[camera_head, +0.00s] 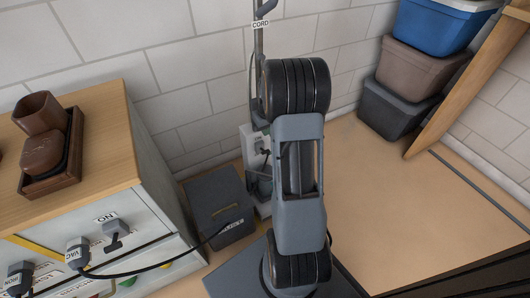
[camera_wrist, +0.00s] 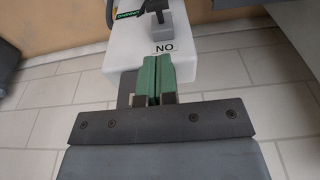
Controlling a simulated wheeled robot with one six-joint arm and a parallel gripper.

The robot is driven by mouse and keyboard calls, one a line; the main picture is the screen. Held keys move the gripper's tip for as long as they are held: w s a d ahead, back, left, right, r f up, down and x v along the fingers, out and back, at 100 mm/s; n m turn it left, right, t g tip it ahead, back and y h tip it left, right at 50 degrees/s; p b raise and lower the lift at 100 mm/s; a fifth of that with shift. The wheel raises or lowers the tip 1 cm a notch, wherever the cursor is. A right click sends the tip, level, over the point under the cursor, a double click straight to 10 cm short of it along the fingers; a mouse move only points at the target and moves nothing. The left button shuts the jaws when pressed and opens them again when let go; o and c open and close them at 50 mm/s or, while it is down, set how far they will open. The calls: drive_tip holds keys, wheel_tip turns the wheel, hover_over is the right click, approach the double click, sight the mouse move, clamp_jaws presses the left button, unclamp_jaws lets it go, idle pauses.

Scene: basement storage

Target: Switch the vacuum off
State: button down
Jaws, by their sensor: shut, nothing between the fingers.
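In the wrist view, a white box (camera_wrist: 205,60) carries a dark grey toggle switch (camera_wrist: 171,20) beside an ON label (camera_wrist: 163,48) that reads upside down. My gripper (camera_wrist: 158,68) is shut and empty. Its green fingertips point at the label, over the box and just short of the switch; I cannot tell whether they touch the box. In the head view, a white-grey unit (camera_head: 248,141) by the wall is partly hidden behind my arm and seems to be the same box. A plug labelled VAC (camera_head: 77,254) sits on the cabinet front at left, its black cord running right.
A wooden-topped cabinet (camera_head: 105,110) stands at left, with a second switch under an ON label (camera_head: 116,236). A dark grey box (camera_head: 212,195) lies on the floor beside my arm. Stacked bins (camera_head: 398,107) stand at the back right. The floor (camera_head: 365,200) right of my arm is clear.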

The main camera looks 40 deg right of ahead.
sight(266, 151)
drive_tip(key=shift+d+f, duration=0.1)
drive_tip(key=shift+f, duration=0.15)
drive_tip(key=f+b, duration=0.1)
drive_tip(key=f, duration=0.2)
drive_tip(key=w+f+b, duration=0.1)
drive_tip(key=f, duration=0.2)
drive_tip(key=f+b, duration=0.2)
drive_tip(key=f, duration=0.1)
drive_tip(key=shift+w+d+f, duration=0.1)
drive_tip(key=shift+w+f, duration=0.05)
drive_tip(key=shift+f, duration=0.25)
drive_tip(key=shift+d, duration=0.15)
drive_tip(key=shift+s+a+f, duration=0.2)
drive_tip(key=shift+s+f, duration=0.15)
drive_tip(key=shift+s, duration=0.1)
idle(0.3)
drive_tip(key=shift+s+a+f, duration=0.1)
drive_tip(key=shift+s+f, duration=0.25)
drive_tip(key=shift+f, duration=0.5)
drive_tip(key=shift+s+f, duration=0.4)
drive_tip(key=shift+f, duration=0.4)
drive_tip(key=shift+s+a+f, duration=0.1)
drive_tip(key=shift+s+f, duration=0.25)
drive_tip(key=shift+f, duration=0.5)
